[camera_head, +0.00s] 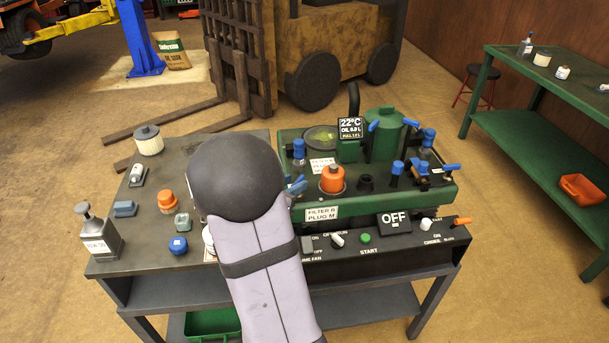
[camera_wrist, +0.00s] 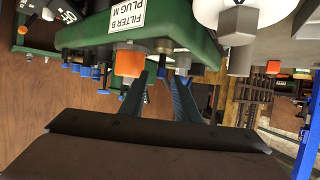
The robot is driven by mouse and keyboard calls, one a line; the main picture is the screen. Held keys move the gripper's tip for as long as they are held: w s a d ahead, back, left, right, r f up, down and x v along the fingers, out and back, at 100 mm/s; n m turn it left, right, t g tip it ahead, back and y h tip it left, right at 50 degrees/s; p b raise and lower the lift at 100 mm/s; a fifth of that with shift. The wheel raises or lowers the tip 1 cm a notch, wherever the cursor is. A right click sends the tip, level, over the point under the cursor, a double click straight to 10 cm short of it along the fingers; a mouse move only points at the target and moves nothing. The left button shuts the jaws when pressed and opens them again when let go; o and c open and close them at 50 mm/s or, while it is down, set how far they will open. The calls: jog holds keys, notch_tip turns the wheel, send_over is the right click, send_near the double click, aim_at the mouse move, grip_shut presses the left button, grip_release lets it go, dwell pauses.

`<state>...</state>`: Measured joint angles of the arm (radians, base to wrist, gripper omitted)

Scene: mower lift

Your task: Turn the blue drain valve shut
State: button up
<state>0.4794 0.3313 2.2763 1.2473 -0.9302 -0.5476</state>
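Several blue-handled fittings stand on the green mower engine unit (camera_head: 380,185). At its right are a blue valve (camera_head: 419,168) and a blue lever (camera_head: 452,167); I cannot tell which is the drain valve. My gripper (camera_wrist: 162,82) shows in the wrist view with its two dark blue fingers apart and nothing clearly held. The left finger is close to an orange cap (camera_wrist: 130,63) under the green housing. In the head view my arm hides most of the gripper.
An orange cap (camera_head: 332,179) and a black fitting (camera_head: 366,183) stand on the unit. A control panel (camera_head: 385,240) with an OFF display runs along its front. Loose parts lie on the grey bench (camera_head: 140,258) at left. A green table (camera_head: 545,140) is at right.

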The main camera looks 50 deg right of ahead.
aim_at(304, 177)
jog(key=shift+x, duration=3.65)
grip_shut()
